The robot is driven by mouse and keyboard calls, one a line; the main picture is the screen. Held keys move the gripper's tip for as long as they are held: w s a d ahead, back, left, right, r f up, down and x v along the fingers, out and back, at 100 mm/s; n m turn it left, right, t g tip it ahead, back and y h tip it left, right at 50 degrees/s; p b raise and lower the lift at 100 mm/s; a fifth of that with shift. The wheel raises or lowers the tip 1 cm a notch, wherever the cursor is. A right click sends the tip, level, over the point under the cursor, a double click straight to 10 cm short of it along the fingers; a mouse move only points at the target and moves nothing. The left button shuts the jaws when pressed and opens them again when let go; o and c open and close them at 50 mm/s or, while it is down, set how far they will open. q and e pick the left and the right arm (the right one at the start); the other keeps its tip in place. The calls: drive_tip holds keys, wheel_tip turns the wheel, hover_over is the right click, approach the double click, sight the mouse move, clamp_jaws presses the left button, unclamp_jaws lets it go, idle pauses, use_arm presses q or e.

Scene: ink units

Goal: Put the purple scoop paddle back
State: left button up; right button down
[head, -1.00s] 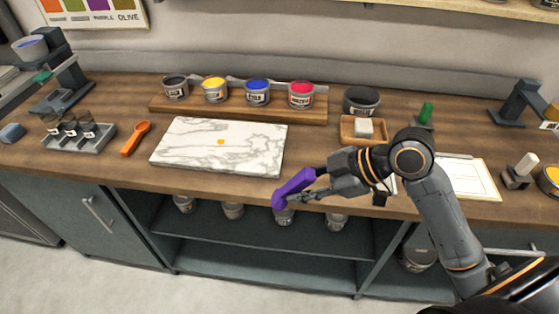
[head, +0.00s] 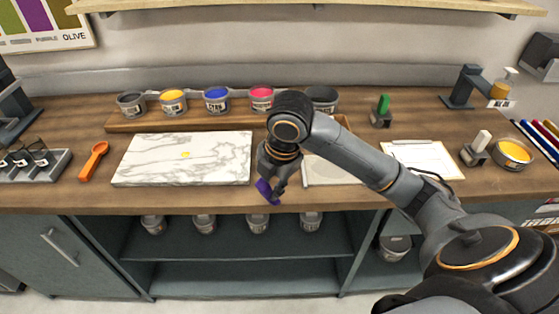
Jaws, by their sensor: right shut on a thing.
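The purple scoop paddle (head: 265,191) is in my right gripper (head: 274,188), near the counter's front edge. The gripper points down and is shut on the paddle. Only a short purple part shows below and left of the fingers; the rest is hidden by the gripper. I cannot tell whether the paddle touches the counter. My left gripper is not in view.
Ink tins, such as the blue one (head: 217,99), stand on a wooden riser (head: 120,124). A clipboard (head: 421,157) lies to the right.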

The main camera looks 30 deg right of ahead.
drive_tip(key=shift+w+d+n+h, duration=0.15)
drive_tip(key=shift+d+n+h, duration=0.35)
drive_tip(key=shift+h, duration=0.1)
drive_tip(key=n+t+h, duration=0.1)
drive_tip(key=d+n+t+h, duration=0.1)
drive_tip(key=shift+w+d+f+h+b, duration=0.1)
drive_tip(key=shift+w+d+h+b, duration=0.15)
drive_tip(key=shift+h+b, duration=0.1)
drive_tip(key=w+d+r+n+t+h+b, duration=0.2)
drive_tip(key=d+r+n+t+h, duration=0.1)
drive_tip(key=d+n+t+h, duration=0.25)
drive_tip(key=shift+t+y, duration=0.75)
drive_tip(key=shift+y, duration=0.05)
drive_tip(key=w+d+f, duration=0.1)
drive_tip(key=w+f, duration=0.1)
drive_tip(key=w, duration=0.2)
drive_tip(key=w+d+f, duration=0.2)
drive_tip(key=w+f, duration=0.1)
drive_tip(key=w, duration=0.1)
drive_tip(key=w+d+f+p, duration=0.1)
drive_tip(key=w+f, duration=0.2)
drive_tip(key=w, duration=0.1)
drive_tip(key=shift+d+f, duration=0.25)
drive_tip(key=shift+d, duration=0.1)
drive_tip(key=shift+w+f, duration=0.25)
drive_tip(key=shift+f, duration=0.05)
drive_tip(key=shift+d+f, duration=0.1)
drive_tip(key=shift+f, duration=1.5)
